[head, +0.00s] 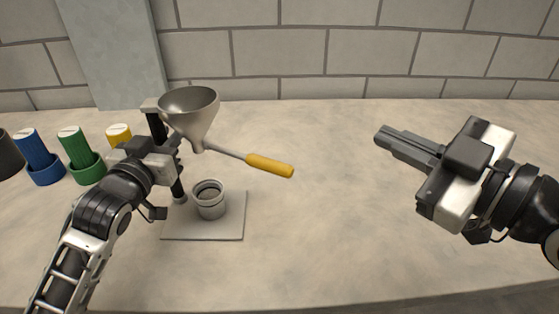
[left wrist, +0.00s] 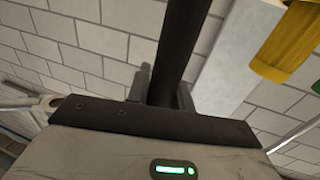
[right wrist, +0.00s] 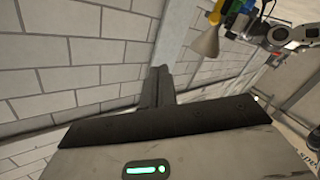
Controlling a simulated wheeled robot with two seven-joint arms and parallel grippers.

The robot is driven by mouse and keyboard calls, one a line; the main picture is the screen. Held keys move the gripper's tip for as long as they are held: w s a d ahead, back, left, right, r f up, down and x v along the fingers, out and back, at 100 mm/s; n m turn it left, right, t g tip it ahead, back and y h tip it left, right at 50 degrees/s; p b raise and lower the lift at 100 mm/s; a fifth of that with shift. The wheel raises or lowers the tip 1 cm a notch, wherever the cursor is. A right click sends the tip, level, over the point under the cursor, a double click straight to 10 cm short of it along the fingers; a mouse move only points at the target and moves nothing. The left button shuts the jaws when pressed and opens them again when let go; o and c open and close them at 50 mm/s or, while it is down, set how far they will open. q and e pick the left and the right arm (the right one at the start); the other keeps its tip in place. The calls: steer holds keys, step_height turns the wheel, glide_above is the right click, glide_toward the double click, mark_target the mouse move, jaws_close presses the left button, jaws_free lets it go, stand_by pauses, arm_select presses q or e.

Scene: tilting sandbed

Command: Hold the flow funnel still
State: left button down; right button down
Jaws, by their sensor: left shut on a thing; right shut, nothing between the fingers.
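The grey metal funnel (head: 189,112) sits upright at the top of a stand with a dark post (head: 178,188); it also shows in the right wrist view (right wrist: 206,40). A rod with a yellow handle (head: 270,166) sticks out to the right below the funnel's cone. My left gripper (head: 172,146) is shut on the dark post, which runs between its fingers in the left wrist view (left wrist: 182,45). A small grey cup (head: 210,201) stands under the funnel on the stand's plate (head: 225,231). My right gripper (head: 382,137) is shut and empty, well to the right.
Blue (head: 36,152), green (head: 77,150) and yellow (head: 119,133) cylinders stand at the left, the yellow one partly hidden by my left gripper. A dark container (head: 8,158) is at the left edge. A block wall (head: 300,55) stands behind.

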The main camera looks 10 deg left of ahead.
steer(key=s+a+n+g, duration=0.4)
steer(key=s+a, duration=0.2)
steer(key=shift+g+y, duration=0.4)
steer(key=shift+a+f, duration=0.1)
glide_above(282, 171)
steer(key=s+a, duration=0.1)
steer(key=s, duration=0.2)
step_height(282, 171, down, 2)
steer(key=w+f, duration=0.2)
steer(key=f, duration=0.1)
steer(key=shift+w+d+f, duration=0.1)
steer(key=shift+d+f, duration=0.1)
steer(key=shift+d, duration=0.2)
steer(key=shift+w+n, duration=0.1)
steer(key=shift+n, duration=0.2)
steer(key=shift+w+n+g, duration=0.25)
steer(key=shift+n+g, duration=0.05)
steer(key=shift+g, duration=0.2)
steer(key=shift+d, duration=0.1)
